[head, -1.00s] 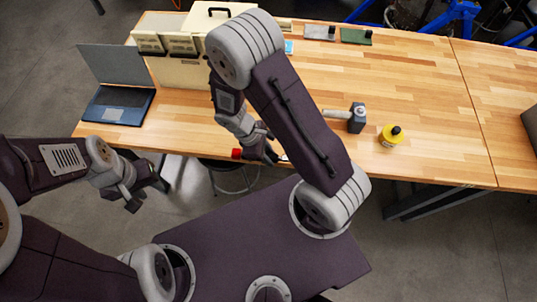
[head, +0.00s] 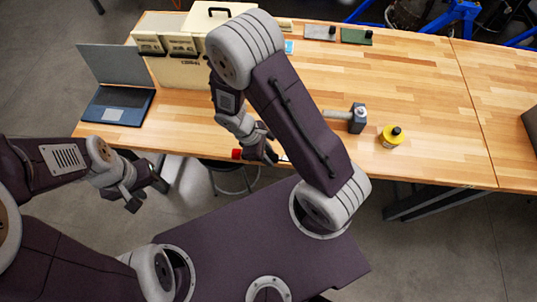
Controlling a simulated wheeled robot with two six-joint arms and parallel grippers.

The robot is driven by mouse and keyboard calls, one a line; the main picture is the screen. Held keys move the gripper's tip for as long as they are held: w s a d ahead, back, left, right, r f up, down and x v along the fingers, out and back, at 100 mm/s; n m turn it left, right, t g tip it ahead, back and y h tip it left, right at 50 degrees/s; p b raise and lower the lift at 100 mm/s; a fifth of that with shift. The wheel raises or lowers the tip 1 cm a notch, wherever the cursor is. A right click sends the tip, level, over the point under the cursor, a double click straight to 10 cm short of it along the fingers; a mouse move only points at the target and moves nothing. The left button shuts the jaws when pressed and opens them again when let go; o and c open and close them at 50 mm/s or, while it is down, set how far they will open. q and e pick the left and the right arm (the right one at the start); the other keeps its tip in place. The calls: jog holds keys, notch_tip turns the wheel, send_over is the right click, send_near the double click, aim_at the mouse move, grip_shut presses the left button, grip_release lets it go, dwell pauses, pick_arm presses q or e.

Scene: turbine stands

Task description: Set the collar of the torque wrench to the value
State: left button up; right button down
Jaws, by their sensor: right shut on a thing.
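The torque wrench shows only in part, as a red end (head: 237,154) and a thin piece of shaft beyond my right gripper. My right gripper (head: 262,157) is shut on the torque wrench near the table's front edge. The gripper and my arm hide most of the tool, and its collar and scale cannot be read. My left gripper (head: 147,196) is empty and open, over the floor in front of the table and apart from the wrench to its left.
A grey plate (head: 318,33) and a green plate (head: 355,38) lie at the back. A stool (head: 232,180) stands below the front edge.

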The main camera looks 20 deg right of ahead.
jog(key=shift+r, duration=0.1)
notch_tip(320, 180, up, 12)
jog(key=p, duration=1.1)
